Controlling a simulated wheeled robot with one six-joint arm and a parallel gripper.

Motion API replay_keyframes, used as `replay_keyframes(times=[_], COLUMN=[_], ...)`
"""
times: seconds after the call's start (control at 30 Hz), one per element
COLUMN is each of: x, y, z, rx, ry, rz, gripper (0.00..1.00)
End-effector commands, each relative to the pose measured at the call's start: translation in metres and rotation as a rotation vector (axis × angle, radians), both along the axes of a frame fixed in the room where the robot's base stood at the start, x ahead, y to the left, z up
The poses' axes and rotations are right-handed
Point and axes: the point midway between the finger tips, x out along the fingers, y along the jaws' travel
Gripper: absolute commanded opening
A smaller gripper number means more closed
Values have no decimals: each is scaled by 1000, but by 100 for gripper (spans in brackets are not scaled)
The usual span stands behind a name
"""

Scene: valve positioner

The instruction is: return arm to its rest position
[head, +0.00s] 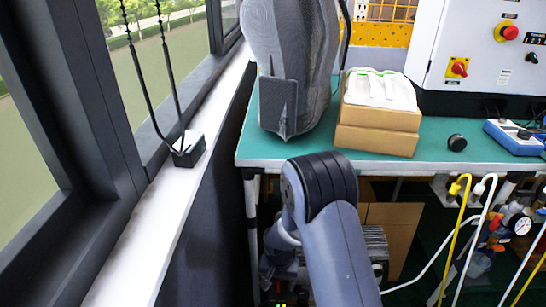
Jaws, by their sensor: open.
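My arm rises from the bottom edge in the head view, in front of the workbench. A grey link leads up to a dark banded joint, and a further grey part bends down on its left side. The jaws of my gripper do not show; the arm's end is hidden behind the link or out of frame. The raised joint is near the front edge of the green-topped workbench (462,162). I cannot tell whether it touches the edge.
A large grey covered object (290,65) and cardboard boxes (377,130) stand on the bench. A control cabinet (480,50) is at right. Yellow and white hoses (453,235) hang below. A window sill (185,195) runs along the left.

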Motion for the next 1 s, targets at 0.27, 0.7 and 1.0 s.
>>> replay_keyframes(times=[0.27, 0.7, 1.0], x=[0, 0, -1], y=[0, 0, -4], z=[14, 25, 29], rx=[1, 0, 0], ry=[-1, 0, 2], rz=[137, 133, 138], gripper=[62, 62, 62])
